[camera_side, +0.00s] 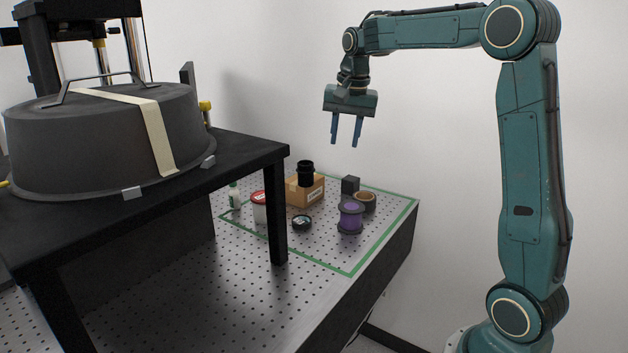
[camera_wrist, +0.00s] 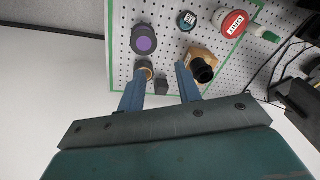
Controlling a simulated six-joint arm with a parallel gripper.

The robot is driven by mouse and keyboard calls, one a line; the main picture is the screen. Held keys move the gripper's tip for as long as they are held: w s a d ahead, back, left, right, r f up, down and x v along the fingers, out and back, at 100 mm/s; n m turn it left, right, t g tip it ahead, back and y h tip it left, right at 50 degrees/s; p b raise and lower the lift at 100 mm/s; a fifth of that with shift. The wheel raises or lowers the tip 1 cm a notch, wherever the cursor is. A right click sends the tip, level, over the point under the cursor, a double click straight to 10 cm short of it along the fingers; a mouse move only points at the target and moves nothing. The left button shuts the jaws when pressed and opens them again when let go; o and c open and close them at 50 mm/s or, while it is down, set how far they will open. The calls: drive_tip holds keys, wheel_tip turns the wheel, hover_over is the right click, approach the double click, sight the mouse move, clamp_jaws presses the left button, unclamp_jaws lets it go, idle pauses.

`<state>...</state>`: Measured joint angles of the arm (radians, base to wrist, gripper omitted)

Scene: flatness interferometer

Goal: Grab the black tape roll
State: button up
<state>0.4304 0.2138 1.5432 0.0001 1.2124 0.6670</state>
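A short, round black item (camera_side: 302,222), which looks like the black tape roll, lies flat on the perforated board in the side view. It has a pale marking on top and also shows near the top of the wrist view (camera_wrist: 187,20). A brown tape roll (camera_side: 369,201) lies behind the purple spool; it shows in the wrist view (camera_wrist: 143,72) by the left fingertip. My gripper (camera_side: 346,140) is open and empty, well above the board, with its fingers pointing down.
Near the roll stand a purple spool (camera_side: 350,217), a red-lidded jar (camera_side: 259,207), a small white bottle (camera_side: 234,196), a dark cube (camera_side: 350,185) and a cardboard box (camera_side: 292,191) bearing a black cylinder (camera_side: 306,173). A black raised table (camera_side: 245,150) with a large drum overhangs the left.

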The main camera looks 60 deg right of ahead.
drive_tip(key=w+d+f+m+g, duration=0.1)
drive_tip(key=w+d+f+m, duration=0.3)
drive_tip(key=d, duration=0.5)
drive_tip(key=m, duration=0.3)
hover_over(356, 193)
wheel_tip(356, 193, down, 6)
drive_tip(key=shift+s+f+g+y, duration=0.15)
drive_tip(key=shift+f+g+y, duration=0.05)
drive_tip(key=shift+g+y, duration=0.2)
drive_tip(key=shift+f, duration=0.1)
drive_tip(key=shift+f, duration=4.2)
drive_tip(key=shift+f, duration=2.6)
clamp_jaws()
